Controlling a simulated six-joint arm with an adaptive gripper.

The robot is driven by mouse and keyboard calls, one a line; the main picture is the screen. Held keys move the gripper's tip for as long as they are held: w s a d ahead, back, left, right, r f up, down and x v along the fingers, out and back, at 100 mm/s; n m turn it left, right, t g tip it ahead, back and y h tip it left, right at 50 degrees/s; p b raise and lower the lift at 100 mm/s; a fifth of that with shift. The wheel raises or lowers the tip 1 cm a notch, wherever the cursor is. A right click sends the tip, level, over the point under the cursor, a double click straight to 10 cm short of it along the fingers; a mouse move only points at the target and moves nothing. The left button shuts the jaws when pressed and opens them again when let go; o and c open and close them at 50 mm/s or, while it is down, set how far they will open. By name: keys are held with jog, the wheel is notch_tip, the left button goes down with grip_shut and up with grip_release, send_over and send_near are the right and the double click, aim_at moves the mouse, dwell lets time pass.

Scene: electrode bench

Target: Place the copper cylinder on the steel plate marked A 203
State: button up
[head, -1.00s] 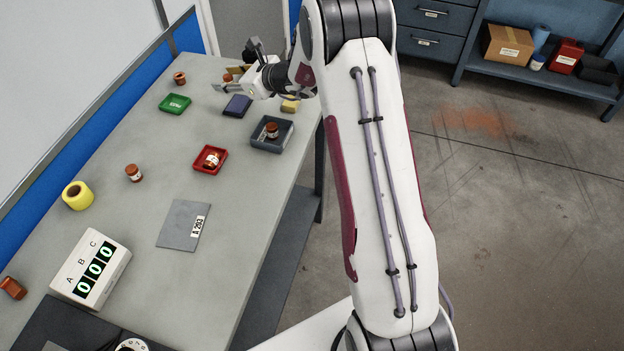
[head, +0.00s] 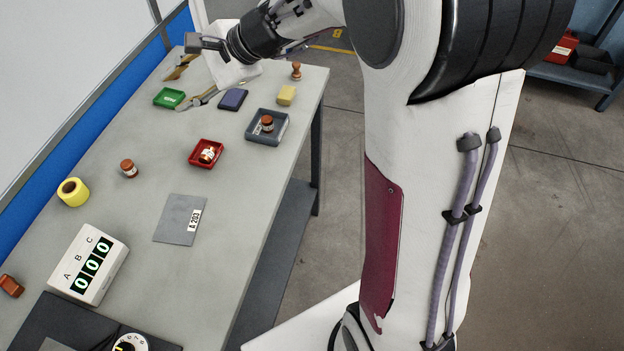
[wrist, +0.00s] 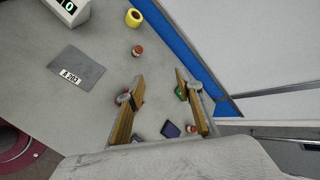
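My gripper (head: 174,93) is open and empty, high over the far end of the bench; its fingers stand wide apart in the wrist view (wrist: 160,75). The steel plate marked A 203 (head: 180,220) lies flat and bare mid-bench; it also shows in the wrist view (wrist: 75,75). I cannot tell for sure which piece is the copper cylinder. A small reddish piece (wrist: 192,128) shows by the right finger in the wrist view, apart from it, too small to make out. The far-left spot in the head view is partly hidden by my gripper.
Orange-brown labelled jars stand on the bench (head: 129,169), in a red tray (head: 192,161) and in a grey tray (head: 283,133).

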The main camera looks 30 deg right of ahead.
jog(key=s+d+r+n+g+h, duration=0.1)
jog(key=s+r+n+g+h, duration=0.15)
jog(key=s+n, duration=1.05)
jog(key=s+d+f+h, duration=0.1)
jog(key=s+d, duration=0.3)
jog(key=s, duration=0.5)
jog(key=s+d+f+n+t+h, duration=0.1)
jog(key=s+d+h, duration=0.3)
jog(key=s, duration=0.4)
jog(key=shift+s+d+f+n+h, duration=0.2)
jog(key=shift+s+d+n+h, duration=0.15)
jog(key=shift+d, duration=0.3)
jog(key=shift+o, duration=0.6)
